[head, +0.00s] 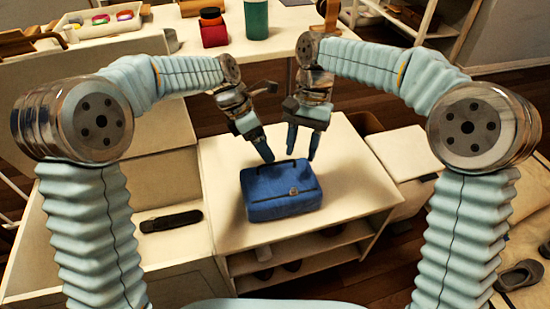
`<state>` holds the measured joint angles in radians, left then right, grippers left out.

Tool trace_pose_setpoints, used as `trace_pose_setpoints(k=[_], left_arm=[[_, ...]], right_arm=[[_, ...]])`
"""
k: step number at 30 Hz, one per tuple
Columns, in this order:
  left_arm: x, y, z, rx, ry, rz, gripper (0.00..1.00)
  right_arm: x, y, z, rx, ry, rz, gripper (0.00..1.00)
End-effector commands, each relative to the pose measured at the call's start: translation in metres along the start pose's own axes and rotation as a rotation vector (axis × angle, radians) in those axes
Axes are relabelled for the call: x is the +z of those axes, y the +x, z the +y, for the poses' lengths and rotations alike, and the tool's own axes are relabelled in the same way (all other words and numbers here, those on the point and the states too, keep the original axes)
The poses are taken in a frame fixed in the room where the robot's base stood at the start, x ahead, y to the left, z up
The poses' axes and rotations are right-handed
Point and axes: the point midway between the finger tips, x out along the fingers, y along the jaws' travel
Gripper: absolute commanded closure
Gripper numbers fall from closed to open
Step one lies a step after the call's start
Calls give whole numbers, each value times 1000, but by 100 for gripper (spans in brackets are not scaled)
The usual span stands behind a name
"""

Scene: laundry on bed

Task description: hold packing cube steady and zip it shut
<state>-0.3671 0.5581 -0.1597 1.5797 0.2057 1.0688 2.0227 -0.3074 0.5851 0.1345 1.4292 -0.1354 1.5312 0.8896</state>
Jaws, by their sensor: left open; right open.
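A blue packing cube (270,205) lies on the white top of a low shelf unit (350,180). A dark seam runs around its side, and a small pull or tag shows on its front; I cannot tell how far it is zipped. My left gripper (270,124) is open at the cube's far left, with one finger reaching down near its back edge. My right gripper (302,155) is open and points down just above or behind the cube's back edge. Neither gripper clearly holds the cube; whether any fingertip touches it is hard to tell.
A dark, elongated object (171,221) lies on a lower pale surface at left. A pale box (402,155) stands at right. The unit's top is bare around the cube.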

Motion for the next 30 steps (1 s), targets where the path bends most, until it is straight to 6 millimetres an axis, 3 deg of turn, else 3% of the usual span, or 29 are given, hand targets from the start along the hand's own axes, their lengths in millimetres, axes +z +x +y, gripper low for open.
trace_pose_setpoints(k=[3, 9, 22, 30], left_arm=[[-1, 25, 0, -3, -1, 2, 16], [0, 54, 0, -1, 1, 1, 16], [0, 64, 0, 1, 1, 0, 16], [-1, 64, 0, 2, 0, 1, 57]], right_arm=[[0, 0, 0, 0, 0, 0, 57], [0, 0, 0, 0, 0, 0, 57], [0, 0, 0, 0, 0, 0, 57], [0, 0, 0, 0, 0, 0, 57]])
